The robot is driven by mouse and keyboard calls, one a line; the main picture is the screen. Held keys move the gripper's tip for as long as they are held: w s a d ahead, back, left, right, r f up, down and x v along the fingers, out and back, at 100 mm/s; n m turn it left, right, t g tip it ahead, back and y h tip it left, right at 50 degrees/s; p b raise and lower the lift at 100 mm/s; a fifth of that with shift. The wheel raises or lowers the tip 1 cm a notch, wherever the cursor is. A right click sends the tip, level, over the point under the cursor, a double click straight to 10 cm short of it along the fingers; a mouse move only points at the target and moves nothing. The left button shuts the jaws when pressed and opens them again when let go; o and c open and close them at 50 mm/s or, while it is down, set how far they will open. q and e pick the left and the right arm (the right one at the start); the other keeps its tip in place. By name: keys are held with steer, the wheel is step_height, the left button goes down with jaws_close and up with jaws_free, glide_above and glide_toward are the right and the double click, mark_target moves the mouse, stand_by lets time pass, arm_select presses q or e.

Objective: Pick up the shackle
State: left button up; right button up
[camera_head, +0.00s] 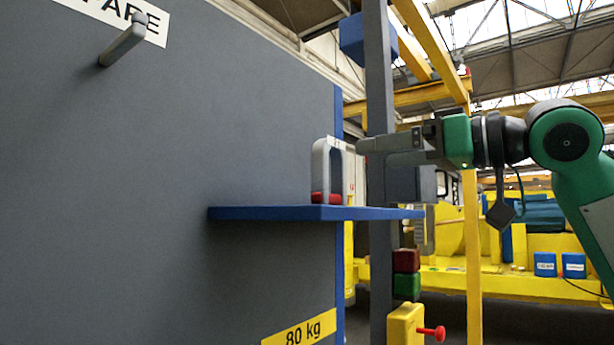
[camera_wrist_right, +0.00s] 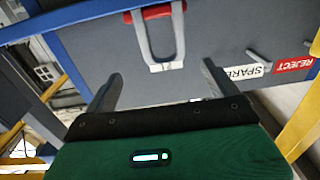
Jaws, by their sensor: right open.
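The shackle (camera_head: 320,168) is a grey U with a red pin across its bottom. It stands upright, bow up, on the blue shelf (camera_head: 270,214). My right gripper (camera_head: 361,146) comes in from the right, level with the top of the bow, its fingertips close beside it. In the right wrist view the shackle (camera_wrist_right: 143,40) lies ahead, in the gap between the two open fingers (camera_wrist_right: 162,72). The fingers look empty, and no contact is clear. My left gripper is in neither view.
A grey panel (camera_head: 130,190) stands behind the shelf, with a peg (camera_head: 124,41) by a partly cut-off sign. The wrist view shows SPARE (camera_wrist_right: 247,71) and REJECT (camera_wrist_right: 293,64) labels. A grey post (camera_head: 378,90) rises just beyond the shelf. Open space lies above the shackle.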

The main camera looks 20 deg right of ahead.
mark_target(345, 155)
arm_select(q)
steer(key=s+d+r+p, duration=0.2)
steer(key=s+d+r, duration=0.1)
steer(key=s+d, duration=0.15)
arm_select(e)
steer(key=p+x, duration=0.1)
steer(key=x, duration=0.5)
steer(key=shift+w+a+r, duration=0.15)
steer(key=shift+a, duration=0.05)
steer(key=shift+w+a+r+p, duration=0.15)
steer(key=shift+w+a+p, duration=0.2)
steer(key=shift+p, duration=0.3)
steer(key=p+x, duration=0.2)
steer(key=x, duration=0.1)
steer(key=shift+w+a+p, duration=0.15)
steer(key=shift+a+p, duration=0.25)
steer(key=shift+a, duration=0.05)
steer(key=shift+w+a+f, duration=0.2)
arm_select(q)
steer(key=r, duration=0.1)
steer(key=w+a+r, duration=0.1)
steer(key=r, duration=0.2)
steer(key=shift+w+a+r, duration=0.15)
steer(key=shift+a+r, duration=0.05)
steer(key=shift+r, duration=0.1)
arm_select(e)
steer(key=shift+d, duration=0.1)
steer(key=shift+s+d, duration=0.1)
